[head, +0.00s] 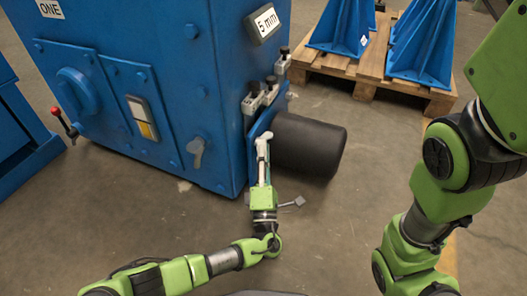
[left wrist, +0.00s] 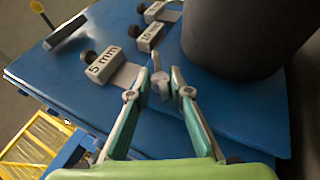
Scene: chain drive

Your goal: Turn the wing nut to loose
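The small metal wing nut (left wrist: 160,84) sits on the blue plate beside a dark cylinder, in the left wrist view. My left gripper (left wrist: 160,74) is open, its two fingers apart on either side of the nut with visible gaps; I cannot tell whether either finger touches it. In the head view my left gripper (head: 263,146) reaches up to the machine's side plate, and the nut cannot be told apart from the pale fingertips there. My right arm shows at the right of the head view, but its gripper is out of view.
The dark cylinder (head: 310,146) stands close to the right of my left gripper. Tagged blocks with black knobs, one marked 5 mm (left wrist: 104,66), sit nearby on the blue machine (head: 150,60). A wooden pallet (head: 372,72) with blue brackets stands behind. The floor in front is clear.

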